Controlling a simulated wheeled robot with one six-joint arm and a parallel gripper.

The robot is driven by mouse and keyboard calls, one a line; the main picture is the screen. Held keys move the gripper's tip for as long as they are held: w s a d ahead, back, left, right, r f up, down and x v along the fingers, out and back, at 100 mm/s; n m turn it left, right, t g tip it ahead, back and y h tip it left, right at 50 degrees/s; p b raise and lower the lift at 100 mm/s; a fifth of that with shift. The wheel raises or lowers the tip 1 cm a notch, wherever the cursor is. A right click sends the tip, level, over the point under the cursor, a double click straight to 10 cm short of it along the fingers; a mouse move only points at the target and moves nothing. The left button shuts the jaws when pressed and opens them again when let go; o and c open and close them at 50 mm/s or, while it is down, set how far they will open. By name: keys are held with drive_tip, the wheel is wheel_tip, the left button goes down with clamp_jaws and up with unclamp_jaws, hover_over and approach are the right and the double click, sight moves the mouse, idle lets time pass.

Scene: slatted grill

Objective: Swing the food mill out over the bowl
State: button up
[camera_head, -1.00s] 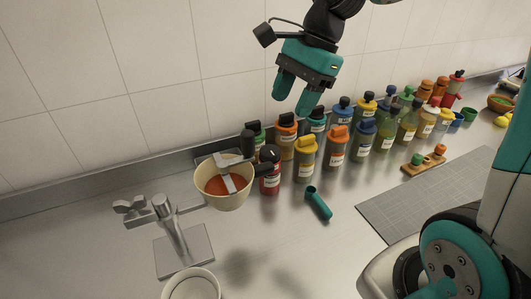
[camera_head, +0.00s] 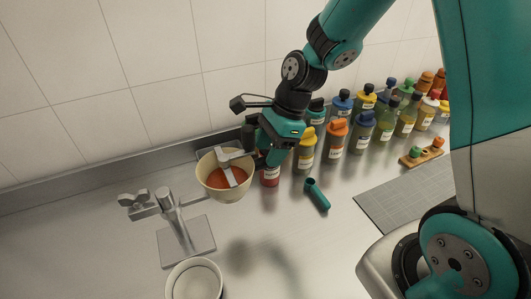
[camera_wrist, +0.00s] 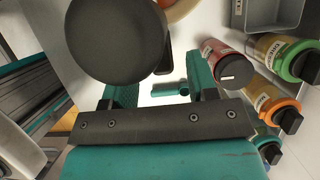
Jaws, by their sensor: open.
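The food mill (camera_head: 214,183) is a cream pot with orange contents and a grey crank, on a metal stand (camera_head: 187,240) by a side arm. It is to the right of and behind the bowl (camera_head: 194,282), a white vessel at the bottom edge. My gripper (camera_head: 262,158) is at the mill's right side, by its dark handle, and partly hides that side. In the wrist view my gripper (camera_wrist: 160,92) is open, with nothing visibly held between its fingers. A round black knob (camera_wrist: 115,40) lies close to the camera above the left finger, and the mill's cream rim (camera_wrist: 182,9) shows at the top.
Several bottles stand along the wall, among them an orange-capped one (camera_head: 334,138); a red bottle (camera_wrist: 221,60) is close by the right finger. A teal tube (camera_head: 317,194) lies on the counter. A grey mat (camera_head: 400,196) is at right. The counter's front middle is clear.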

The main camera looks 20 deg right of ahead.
drive_tip(key=shift+x, duration=1.15)
clamp_jaws()
